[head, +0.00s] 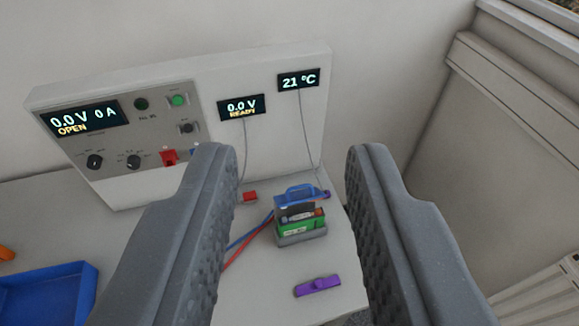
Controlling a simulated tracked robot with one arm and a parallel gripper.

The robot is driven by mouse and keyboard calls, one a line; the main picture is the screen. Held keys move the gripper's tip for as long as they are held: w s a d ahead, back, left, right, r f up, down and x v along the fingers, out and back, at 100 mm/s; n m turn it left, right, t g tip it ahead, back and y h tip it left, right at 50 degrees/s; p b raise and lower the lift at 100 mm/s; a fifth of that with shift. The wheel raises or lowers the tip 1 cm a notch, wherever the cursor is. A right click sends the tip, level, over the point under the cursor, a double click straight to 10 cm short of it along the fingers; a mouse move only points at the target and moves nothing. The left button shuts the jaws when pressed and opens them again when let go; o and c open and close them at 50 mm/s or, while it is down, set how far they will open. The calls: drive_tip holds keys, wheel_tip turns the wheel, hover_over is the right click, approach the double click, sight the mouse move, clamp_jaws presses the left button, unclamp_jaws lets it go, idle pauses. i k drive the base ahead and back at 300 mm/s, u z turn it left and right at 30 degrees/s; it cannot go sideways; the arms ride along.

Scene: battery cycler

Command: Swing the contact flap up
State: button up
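The contact flap (295,197) is a translucent blue piece with a loop handle, on top of a small grey holder (303,239). A green battery (303,224) sits in the holder under the flap. Red and blue leads run from the holder to the left. My gripper (292,160) is open and empty, its two grey fingers wide apart. The flap and holder show between the fingers, farther off and lower in the picture. The fingers appear apart from the flap. The flap's hinge is too small to make out.
A purple piece (317,286) lies on the white bench (262,300) in front of the holder. A cycler panel (127,133) with displays, knobs and a red lever stands behind. A blue tray (45,295) is at the lower left. Thin cables hang from the displays.

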sight(312, 194)
drive_tip(key=u, duration=0.25)
drive_tip(key=i, duration=0.85)
drive_tip(key=u, duration=0.4)
